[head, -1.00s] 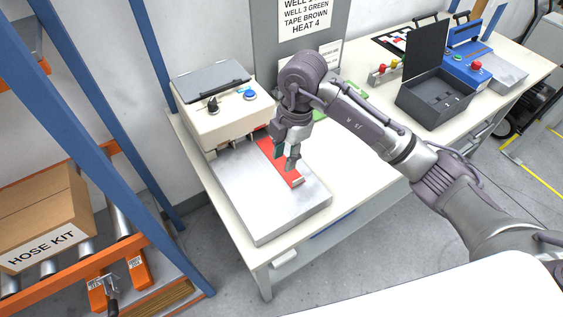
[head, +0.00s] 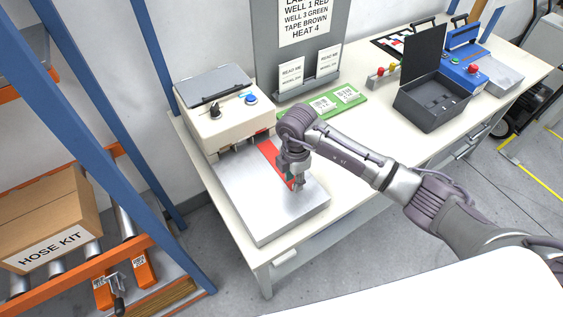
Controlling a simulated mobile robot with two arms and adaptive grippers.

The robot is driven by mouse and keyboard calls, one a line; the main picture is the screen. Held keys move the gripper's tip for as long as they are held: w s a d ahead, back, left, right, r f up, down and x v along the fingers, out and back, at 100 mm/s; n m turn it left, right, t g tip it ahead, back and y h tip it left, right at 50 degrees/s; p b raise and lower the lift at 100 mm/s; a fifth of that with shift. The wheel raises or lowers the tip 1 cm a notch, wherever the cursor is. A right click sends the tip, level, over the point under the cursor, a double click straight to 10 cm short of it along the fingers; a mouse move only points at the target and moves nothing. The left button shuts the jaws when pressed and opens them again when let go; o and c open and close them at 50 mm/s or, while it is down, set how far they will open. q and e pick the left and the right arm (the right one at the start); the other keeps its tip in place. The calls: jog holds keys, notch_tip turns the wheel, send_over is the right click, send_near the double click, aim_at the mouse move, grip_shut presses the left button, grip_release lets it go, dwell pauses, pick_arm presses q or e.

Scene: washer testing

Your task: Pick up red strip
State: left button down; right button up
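The red strip (head: 267,151) lies on the bare metal plate (head: 246,205) of the beige machine (head: 226,115), running from the machine toward the plate's near right part. My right gripper (head: 297,184) points down at the near end of the strip, low over the plate. The gripper and wrist hide that end, so I cannot tell whether the fingers touch or clasp it. The finger gap is too small to read. My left gripper is not in view.
A green board with labels (head: 335,101) lies behind my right arm. A dark open box (head: 432,103) and a blue machine (head: 466,72) stand farther right on the table. A blue post (head: 105,100) and a rack with a cardboard box (head: 45,215) are at the left.

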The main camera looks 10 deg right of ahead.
jog(key=shift+f, duration=1.05)
grip_shut()
jog(key=shift+r, duration=0.2)
